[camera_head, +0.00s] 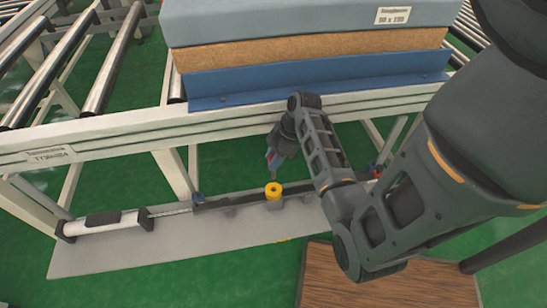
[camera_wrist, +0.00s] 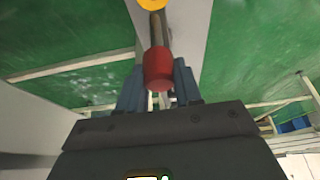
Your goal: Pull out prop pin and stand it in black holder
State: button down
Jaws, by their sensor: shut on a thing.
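The prop pin (camera_wrist: 159,71) has a red cylindrical head and a narrower brownish metal shaft. It shows in the wrist view between the two blue fingers of my gripper (camera_wrist: 157,88), which is shut on its head. Its shaft points toward a yellow round part (camera_wrist: 152,3) at the top edge. In the head view my gripper (camera_head: 271,157) is below the conveyor's side rail, just above the yellow collar (camera_head: 273,190). A small red bit shows at its fingers. I cannot tell whether the shaft tip is inside the collar. I cannot clearly make out the black holder.
A grey base plate (camera_head: 120,258) carries a cylinder (camera_head: 106,224) with a rod at left. Above is the pale conveyor rail (camera_head: 120,140) with a blue bracket (camera_head: 300,78) and stacked mattress layers (camera_head: 310,22). A wooden surface (camera_head: 400,291) lies at the lower right.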

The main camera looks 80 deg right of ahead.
jog(key=shift+r+p, duration=1.35)
jog(key=shift+r, duration=0.2)
